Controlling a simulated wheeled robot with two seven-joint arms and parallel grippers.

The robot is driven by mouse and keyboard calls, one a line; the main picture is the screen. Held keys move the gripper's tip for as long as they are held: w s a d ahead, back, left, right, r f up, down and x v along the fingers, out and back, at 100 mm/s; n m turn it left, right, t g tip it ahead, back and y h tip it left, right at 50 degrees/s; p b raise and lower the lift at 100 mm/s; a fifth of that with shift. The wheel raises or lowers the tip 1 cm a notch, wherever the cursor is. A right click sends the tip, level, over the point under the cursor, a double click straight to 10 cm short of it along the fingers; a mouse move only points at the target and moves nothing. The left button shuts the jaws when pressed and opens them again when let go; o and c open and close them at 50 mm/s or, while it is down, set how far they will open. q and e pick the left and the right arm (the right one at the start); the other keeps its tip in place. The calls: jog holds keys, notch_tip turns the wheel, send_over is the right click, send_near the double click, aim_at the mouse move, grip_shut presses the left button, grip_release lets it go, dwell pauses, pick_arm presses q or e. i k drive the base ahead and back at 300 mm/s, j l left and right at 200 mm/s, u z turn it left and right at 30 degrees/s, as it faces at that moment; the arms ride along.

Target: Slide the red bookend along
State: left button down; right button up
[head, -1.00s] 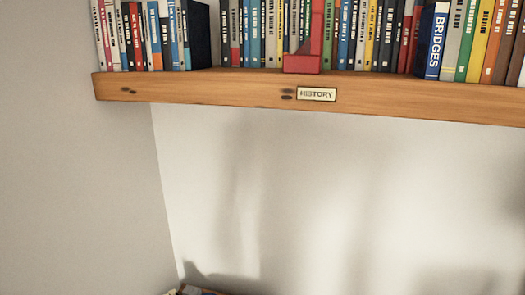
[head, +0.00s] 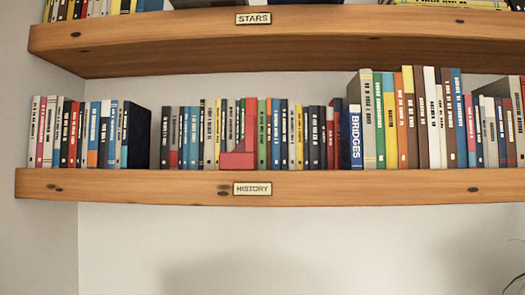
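The red bookend (head: 238,160) stands upright on the shelf labelled HISTORY (head: 130,187), a little left of the middle of the head view. Its low foot is at the shelf's front and its tall upright part rises on the right, among the row of books. Thin books (head: 190,138) stand behind and left of it, and more books (head: 290,135) stand to its right, up to a blue book marked BRIDGES (head: 355,137). Neither of my grippers shows in this view.
A dark book (head: 138,137) ends the left group, with a narrow gap to its right. Taller books (head: 420,118) fill the right side. The shelf labelled STARS (head: 330,22) hangs above. The wall below is bare. Green leaves (head: 515,284) show at the lower right.

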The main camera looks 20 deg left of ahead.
aim_at(244, 156)
jog(key=i+l, duration=0.5)
jog(key=i, duration=0.2)
jog(key=u, duration=1.55)
